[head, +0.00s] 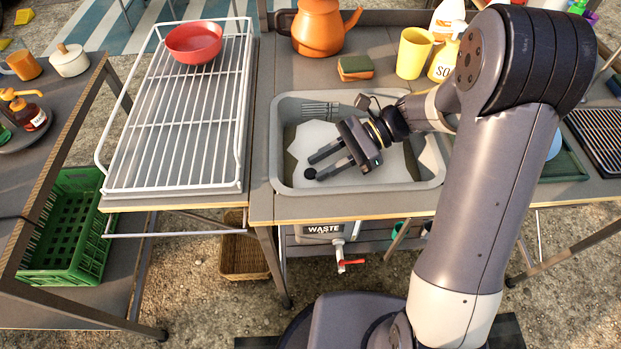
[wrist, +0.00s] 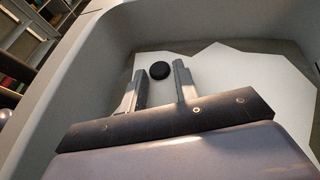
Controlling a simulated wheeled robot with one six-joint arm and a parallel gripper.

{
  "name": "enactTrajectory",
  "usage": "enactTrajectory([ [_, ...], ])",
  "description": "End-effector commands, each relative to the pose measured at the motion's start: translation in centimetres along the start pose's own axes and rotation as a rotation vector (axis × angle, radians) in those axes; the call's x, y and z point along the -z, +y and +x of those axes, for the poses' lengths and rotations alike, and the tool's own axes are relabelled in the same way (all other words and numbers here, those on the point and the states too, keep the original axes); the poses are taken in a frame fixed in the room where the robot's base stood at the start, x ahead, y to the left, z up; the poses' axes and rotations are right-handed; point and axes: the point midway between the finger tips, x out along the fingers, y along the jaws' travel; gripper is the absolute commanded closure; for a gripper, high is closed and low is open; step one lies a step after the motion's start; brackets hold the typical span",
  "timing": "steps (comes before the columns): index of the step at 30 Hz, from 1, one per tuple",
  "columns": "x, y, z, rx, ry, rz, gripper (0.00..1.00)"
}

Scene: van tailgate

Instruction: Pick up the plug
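The plug (head: 309,174) is a small black disc in the grey sink basin (head: 283,130), near its left front part. In the wrist view, the plug (wrist: 160,70) shows in the gap between my two fingers, near their tips. My gripper (head: 316,167) reaches down into the basin from the right, with its fingers apart and nothing held. The gripper also shows in the wrist view (wrist: 160,78). In the head view the plug appears by the nearer fingertip. I cannot tell whether the finger touches it.
A white jagged-edged patch (head: 310,137) covers part of the basin floor. Basin walls surround my gripper. Behind stand a sponge (head: 355,68), a yellow cup (head: 412,53) and an orange kettle (head: 317,28). A wire rack (head: 180,125) with a red bowl (head: 194,42) is at left.

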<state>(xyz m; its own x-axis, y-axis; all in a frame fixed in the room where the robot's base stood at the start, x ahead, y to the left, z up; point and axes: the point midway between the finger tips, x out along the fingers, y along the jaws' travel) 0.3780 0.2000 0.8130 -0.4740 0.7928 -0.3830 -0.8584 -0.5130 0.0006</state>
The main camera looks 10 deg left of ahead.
Motion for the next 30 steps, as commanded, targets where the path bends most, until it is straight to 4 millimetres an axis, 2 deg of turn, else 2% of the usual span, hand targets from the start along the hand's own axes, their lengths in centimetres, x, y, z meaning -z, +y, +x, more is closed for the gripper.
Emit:
enactTrajectory([
  [12,0.1,0.2,5.0,-0.001,-0.001,-0.001,0.71],
  [20,0.1,0.2,5.4,0.000,0.000,0.000,0.71],
  [30,0.1,0.2,5.4,0.000,0.000,0.000,0.96],
])
